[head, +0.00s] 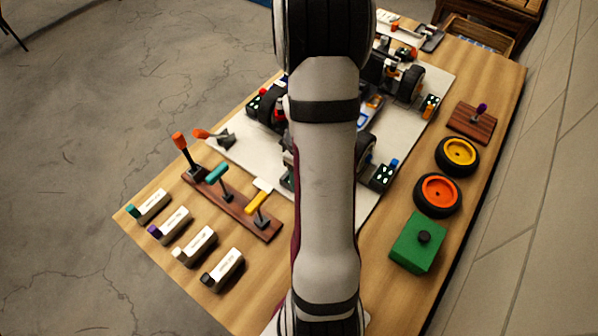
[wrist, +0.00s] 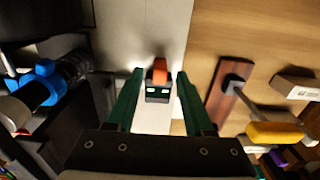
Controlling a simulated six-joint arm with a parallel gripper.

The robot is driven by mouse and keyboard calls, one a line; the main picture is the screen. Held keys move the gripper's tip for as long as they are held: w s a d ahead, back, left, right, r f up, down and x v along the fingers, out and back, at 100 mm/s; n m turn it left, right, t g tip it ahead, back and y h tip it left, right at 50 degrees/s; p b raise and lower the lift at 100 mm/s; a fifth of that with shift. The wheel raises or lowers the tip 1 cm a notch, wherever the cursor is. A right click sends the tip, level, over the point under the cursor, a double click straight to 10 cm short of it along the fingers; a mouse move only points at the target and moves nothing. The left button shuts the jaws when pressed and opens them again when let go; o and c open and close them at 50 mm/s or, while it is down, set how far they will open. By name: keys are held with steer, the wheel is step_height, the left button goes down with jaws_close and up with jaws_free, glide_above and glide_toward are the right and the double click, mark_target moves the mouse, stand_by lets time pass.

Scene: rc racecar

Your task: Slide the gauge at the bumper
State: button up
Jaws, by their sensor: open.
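My gripper (wrist: 156,76) is open in the wrist view, with one green finger on each side of a small dark block with an orange top (wrist: 158,82). The block shows two pale lit marks. A gap shows between it and each finger, and I cannot tell whether it is the gauge. It sits on the pale board (wrist: 161,28). In the head view my arm hides my gripper and this block. The racecar shows only in part behind my arm, with black wheels (head: 410,82) on the pale board (head: 440,84). I cannot make out the bumper.
A wooden rack (head: 238,213) holds orange, teal and yellow-handled tools. Several labelled white blocks (head: 196,246) lie before it. At right are a yellow-rimmed wheel (head: 458,154), an orange-rimmed wheel (head: 438,194) and a green box (head: 418,250). A dark part with a blue knob (wrist: 43,84) is left of my fingers.

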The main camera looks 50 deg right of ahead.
steer(key=shift+f, duration=0.2)
jaws_close()
stand_by(1.3)
